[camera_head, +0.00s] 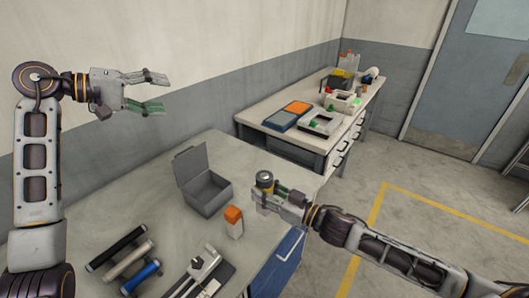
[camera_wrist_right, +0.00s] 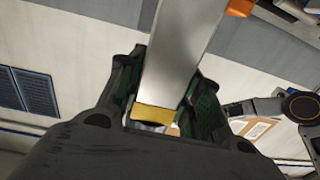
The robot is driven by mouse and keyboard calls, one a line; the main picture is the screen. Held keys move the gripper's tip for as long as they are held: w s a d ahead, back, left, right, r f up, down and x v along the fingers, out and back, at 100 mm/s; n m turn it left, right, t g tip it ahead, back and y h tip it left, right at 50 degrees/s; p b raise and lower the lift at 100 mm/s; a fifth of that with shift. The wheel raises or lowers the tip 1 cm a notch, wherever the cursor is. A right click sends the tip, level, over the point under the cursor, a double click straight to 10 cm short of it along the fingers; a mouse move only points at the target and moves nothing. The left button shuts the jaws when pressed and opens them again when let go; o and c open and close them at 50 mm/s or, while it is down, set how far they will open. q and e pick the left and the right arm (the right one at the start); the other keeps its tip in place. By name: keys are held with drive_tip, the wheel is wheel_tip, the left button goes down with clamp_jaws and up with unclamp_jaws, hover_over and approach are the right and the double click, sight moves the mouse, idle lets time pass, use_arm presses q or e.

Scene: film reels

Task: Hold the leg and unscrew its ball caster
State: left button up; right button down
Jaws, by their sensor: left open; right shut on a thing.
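My right gripper (camera_head: 266,194) is shut on a silver leg, held above the right edge of the near table. In the head view the leg (camera_head: 264,179) shows as a short, foreshortened cylinder with a dark top and a yellowish band. In the right wrist view the silver leg (camera_wrist_right: 185,60) runs up from between the dark green finger pads, with a yellow band at its lower end. I cannot clearly make out a ball caster. My left gripper (camera_head: 163,92) is open and empty, raised at the upper left, well apart from the leg.
A grey box (camera_head: 207,199) with its lid open stands on the near table (camera_head: 110,210). A white bottle with an orange cap (camera_head: 233,217) stands nearby. Black, beige and blue cylinders (camera_head: 142,276) lie at the front left. A second table (camera_head: 255,118) stands at the back.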

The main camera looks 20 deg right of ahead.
use_arm(q)
drive_tip(key=s+d+m+g+y, duration=0.2)
drive_tip(key=s+d+m+g, duration=0.15)
drive_tip(key=d, duration=0.65)
drive_tip(key=m+g+y, duration=0.1)
drive_tip(key=m+y, duration=0.7)
drive_tip(key=y, duration=0.2)
hover_over(264, 175)
drive_tip(key=f, duration=1.1)
drive_tip(key=shift+s+d+f, duration=0.15)
drive_tip(key=shift+d+f, duration=0.1)
drive_tip(key=shift+d, duration=0.1)
drive_tip(key=shift+a+f+m+y, duration=0.35)
drive_tip(key=shift+f+y, duration=0.3)
drive_tip(key=shift+y, duration=0.05)
drive_tip(key=shift+f, duration=0.1)
drive_tip(key=shift+f, duration=3.95)
